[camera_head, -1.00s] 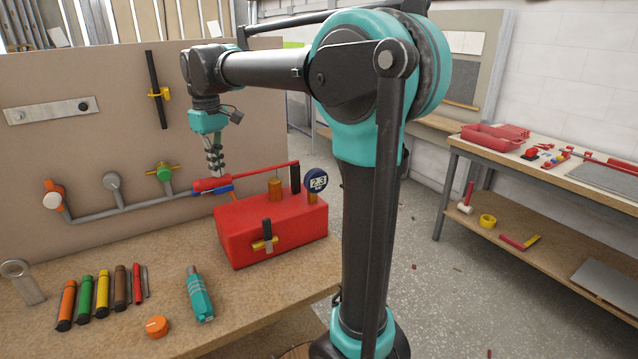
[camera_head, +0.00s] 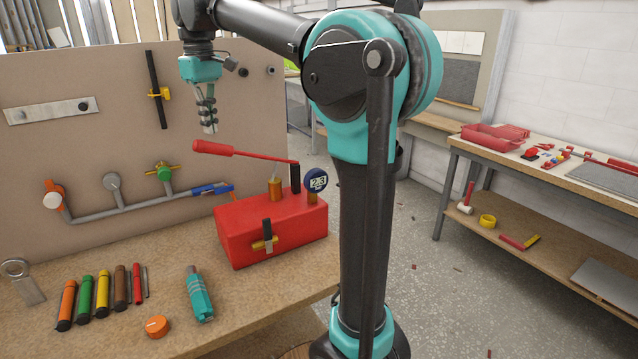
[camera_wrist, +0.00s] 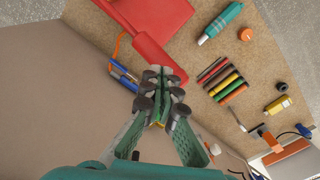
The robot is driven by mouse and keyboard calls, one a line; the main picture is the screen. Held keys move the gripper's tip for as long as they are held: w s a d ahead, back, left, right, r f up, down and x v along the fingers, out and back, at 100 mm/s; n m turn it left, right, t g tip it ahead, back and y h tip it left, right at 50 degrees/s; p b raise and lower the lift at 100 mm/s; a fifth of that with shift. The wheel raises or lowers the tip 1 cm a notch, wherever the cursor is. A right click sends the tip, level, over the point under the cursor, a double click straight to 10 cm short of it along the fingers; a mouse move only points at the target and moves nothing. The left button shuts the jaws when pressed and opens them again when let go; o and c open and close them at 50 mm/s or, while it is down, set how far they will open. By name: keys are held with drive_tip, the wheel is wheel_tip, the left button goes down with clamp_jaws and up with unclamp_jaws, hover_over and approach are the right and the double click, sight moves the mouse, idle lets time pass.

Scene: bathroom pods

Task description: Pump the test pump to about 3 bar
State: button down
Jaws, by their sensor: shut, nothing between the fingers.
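The red test pump (camera_head: 270,232) stands on the workbench. Its round blue gauge (camera_head: 316,181) has a display that seems to read 2.3. The pump's red lever (camera_head: 228,150) is raised, its grip end pointing left and slightly up. My gripper (camera_head: 209,130) is shut and empty, above the lever's grip and apart from it. In the wrist view, the lever grip (camera_wrist: 152,58) lies just beyond my closed fingertips (camera_wrist: 160,75), and part of the pump body (camera_wrist: 160,15) shows at the top.
A grey pipe (camera_head: 120,208) with a green valve (camera_head: 165,172) and a blue-handled valve (camera_head: 212,188) runs along the back panel (camera_head: 60,150). Several coloured markers (camera_head: 102,292), a teal tool (camera_head: 198,294) and an orange cap (camera_head: 157,326) lie at the bench front.

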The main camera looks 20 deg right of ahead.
idle(0.3)
idle(1.4)
idle(1.0)
wheel_tip(320, 180, down, 12)
drive_tip(key=f, duration=0.1)
wheel_tip(320, 180, up, 13)
drive_tip(key=shift+r, duration=0.1)
idle(0.9)
drive_tip(key=shift+r, duration=0.1)
idle(1.2)
idle(1.3)
